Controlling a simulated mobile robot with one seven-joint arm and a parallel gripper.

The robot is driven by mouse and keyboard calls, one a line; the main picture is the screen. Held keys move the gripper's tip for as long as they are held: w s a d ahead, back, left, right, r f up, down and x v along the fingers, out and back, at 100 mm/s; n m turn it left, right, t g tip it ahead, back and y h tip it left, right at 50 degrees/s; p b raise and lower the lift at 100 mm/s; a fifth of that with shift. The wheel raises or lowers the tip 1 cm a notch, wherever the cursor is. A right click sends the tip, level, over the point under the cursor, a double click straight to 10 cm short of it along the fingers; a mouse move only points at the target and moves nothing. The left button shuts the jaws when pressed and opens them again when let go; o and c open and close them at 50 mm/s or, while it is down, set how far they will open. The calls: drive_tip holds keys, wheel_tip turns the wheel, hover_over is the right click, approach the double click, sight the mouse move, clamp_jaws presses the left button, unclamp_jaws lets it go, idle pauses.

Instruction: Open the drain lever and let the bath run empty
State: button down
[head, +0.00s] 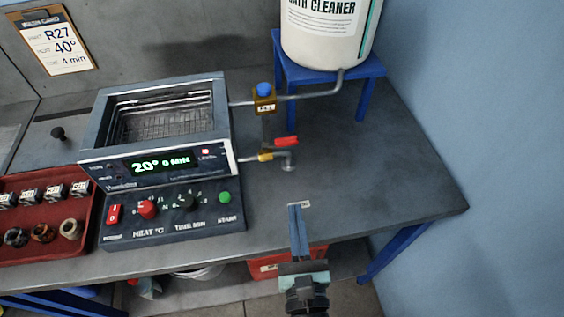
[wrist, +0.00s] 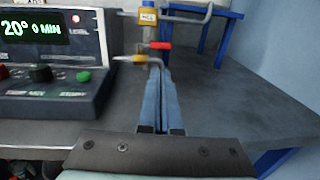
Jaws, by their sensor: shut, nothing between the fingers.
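The drain lever (head: 286,141) is a red handle on the brass drain valve (head: 265,157), on a pipe from the bath's right side that bends down to the bench. In the wrist view the red lever (wrist: 161,46) lies crosswise just beyond my fingertips. The bath (head: 160,115) is a grey tank with a wire basket inside; its display reads 20° 0 MIN. I cannot make out any liquid in it. My gripper (head: 295,206) is shut and empty, in front of the drain pipe and apart from the lever in the head view.
A blue-knobbed fill valve (head: 264,97) sits on the pipe from the cleaner drum (head: 328,30) on a blue stand (head: 290,75). The control panel (head: 170,215) is left of my gripper. A red tray (head: 40,240) stands far left. The bench's right side is clear.

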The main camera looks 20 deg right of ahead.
sight(290, 142)
drive_tip(key=w+d+p, duration=0.1)
drive_tip(key=w, duration=0.3)
drive_tip(key=w+d+p, duration=0.1)
drive_tip(key=w, duration=0.4)
drive_tip(key=w+d+p, duration=0.1)
drive_tip(key=w, duration=0.3)
drive_tip(key=shift+w+d, duration=0.1)
drive_tip(key=shift+w, duration=0.2)
drive_tip(key=shift+w+d, duration=0.2)
drive_tip(key=shift+w, duration=0.25)
drive_tip(key=shift+d+r+b, duration=0.1)
drive_tip(key=shift+r+b, duration=0.15)
drive_tip(key=shift+b, duration=0.05)
drive_tip(key=shift+s, duration=0.1)
drive_tip(key=shift+s+f, duration=0.1)
drive_tip(key=shift+s, duration=0.1)
drive_tip(key=s, duration=0.3)
drive_tip(key=s+a+b, duration=0.1)
drive_tip(key=s, duration=0.3)
drive_tip(key=s+a+b, duration=0.1)
drive_tip(key=s, duration=0.3)
drive_tip(key=shift+a+f, duration=0.2)
drive_tip(key=shift+f, duration=0.15)
drive_tip(key=shift+s+a+r, duration=0.15)
drive_tip(key=shift+s, duration=0.55)
